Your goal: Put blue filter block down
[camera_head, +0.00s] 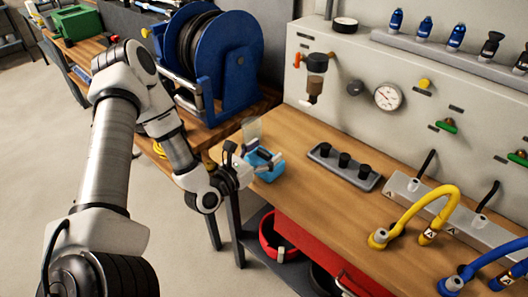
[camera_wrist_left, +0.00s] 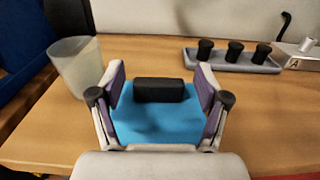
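The blue filter block (camera_head: 263,167) with a black top part is at the left end of the wooden bench, near its front edge. In the left wrist view the block (camera_wrist_left: 158,124) fills the space between the two purple finger pads of my left gripper (camera_wrist_left: 160,85). The pads press on its left and right sides. In the head view my left gripper (camera_head: 249,163) reaches it from the left. The block is at or just above the bench top; its underside is hidden, so contact is unclear. My right gripper is not in view.
A translucent cup (camera_wrist_left: 76,66) stands left of the block. A grey tray with black knobs (camera_head: 343,167) lies to the right. Yellow (camera_head: 417,205) and blue hoses are further right. A blue hose reel (camera_head: 213,62) stands behind. Bare bench (camera_head: 305,205) lies right of the block.

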